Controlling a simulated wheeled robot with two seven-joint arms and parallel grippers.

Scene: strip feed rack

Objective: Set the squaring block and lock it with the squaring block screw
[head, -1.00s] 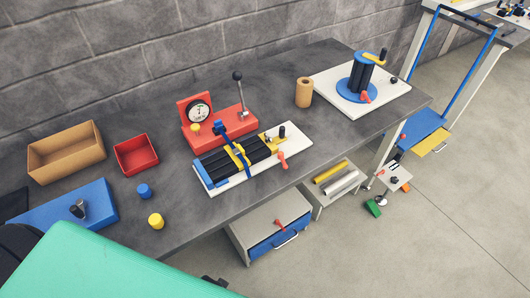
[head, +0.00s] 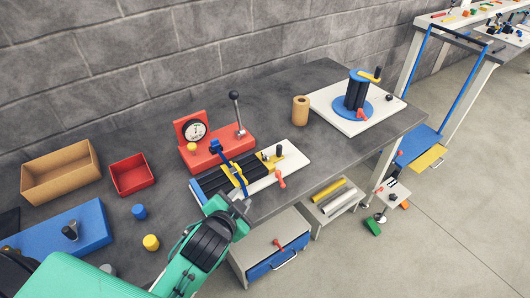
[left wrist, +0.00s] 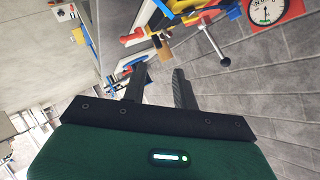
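The strip fixture has a white base plate (head: 292,165), black rails, a yellow clamp (head: 238,176) and an upright blue lever (head: 217,150). At its right end is a yellow block (head: 271,162) with small black knobs (head: 279,151); a red-orange handle (head: 281,179) sticks out at the front edge. I cannot tell for certain which parts are the squaring block and its screw. My left gripper (head: 242,206) is in front of the fixture's near left side. In the left wrist view, its two dark fingers (left wrist: 157,78) are apart with nothing between them. My right gripper is out of view.
A red gauge stand (head: 224,146) with a lever is behind the fixture. A tan cylinder (head: 300,110) and a blue turntable (head: 352,107) are to the right. A red bin (head: 132,187), a cardboard box (head: 85,180) and blue and yellow cylinders are left. A drawer unit (head: 246,261) stands below the front edge.

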